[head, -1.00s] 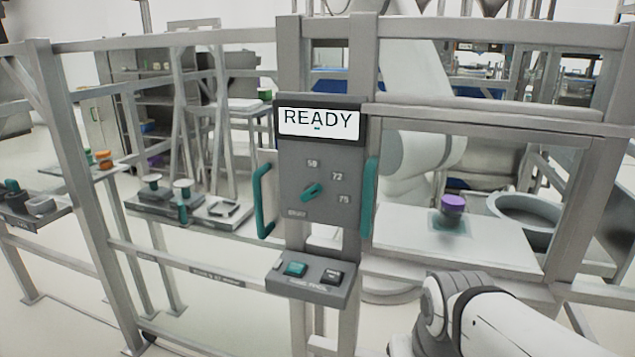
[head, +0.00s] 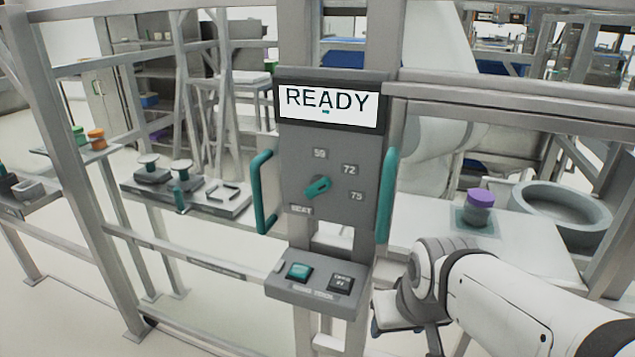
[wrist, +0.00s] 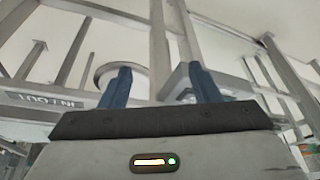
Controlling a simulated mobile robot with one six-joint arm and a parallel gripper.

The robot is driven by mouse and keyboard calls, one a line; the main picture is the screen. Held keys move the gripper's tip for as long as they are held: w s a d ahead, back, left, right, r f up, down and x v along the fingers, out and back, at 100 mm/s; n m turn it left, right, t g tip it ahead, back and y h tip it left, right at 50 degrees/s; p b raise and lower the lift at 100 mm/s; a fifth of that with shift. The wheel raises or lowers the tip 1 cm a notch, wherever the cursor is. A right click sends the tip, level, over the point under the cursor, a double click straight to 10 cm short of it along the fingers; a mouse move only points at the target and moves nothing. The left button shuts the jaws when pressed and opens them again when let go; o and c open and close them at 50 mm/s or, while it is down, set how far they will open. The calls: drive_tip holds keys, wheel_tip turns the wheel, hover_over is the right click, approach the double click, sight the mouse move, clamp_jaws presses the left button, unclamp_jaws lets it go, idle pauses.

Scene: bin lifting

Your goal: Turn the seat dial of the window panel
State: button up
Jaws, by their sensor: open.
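The window panel (head: 336,219) is a grey upright plate on a post, with a screen (head: 327,106) above it that reads READY. The seat dial (head: 318,187) is a small teal knob in the panel's middle. Printed labels, among them 72 and what looks like 75, stand around it. Its pointer slants toward the upper right. My arm is at the lower right in the head view, apart from the panel, and its gripper end is not clearly seen there. In the wrist view my gripper (wrist: 160,88) has two blue fingers spread apart with nothing between them. The dial is not seen there.
Teal handles (head: 262,192) and (head: 386,195) stick out on both sides of the panel. A button box (head: 318,289) juts out below it. A purple-lidded jar (head: 480,205) and a grey round basin (head: 562,212) sit on a shelf at right. Metal fence rails surround the panel.

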drive_tip(key=o, duration=0.4)
drive_tip(key=w+a+n+t, duration=0.1)
drive_tip(key=w+a+t, duration=0.1)
drive_tip(key=w+a, duration=0.1)
drive_tip(key=w+a+r+n+t+y+b, duration=0.1)
drive_tip(key=w+a+n+t, duration=0.1)
drive_tip(key=w, duration=0.3)
drive_tip(key=w+a+n+t+y+b, duration=0.1)
drive_tip(key=w+a+t, duration=0.1)
drive_tip(key=w+a, duration=0.2)
drive_tip(key=shift+w+a+r+t, duration=0.1)
drive_tip(key=shift+a+r+t, duration=0.05)
drive_tip(key=shift+a+t, duration=0.2)
drive_tip(key=shift+o, duration=0.2)
drive_tip(key=n+t+h+b, duration=0.2)
drive_tip(key=t+h+b, duration=0.2)
drive_tip(key=t, duration=0.7)
approach(315, 190)
drive_tip(key=w, duration=0.1)
drive_tip(key=p+x, duration=0.1)
drive_tip(key=x, duration=0.6)
drive_tip(key=shift+w+r, duration=0.25)
drive_tip(key=shift+w, duration=0.05)
drive_tip(key=c, duration=1)
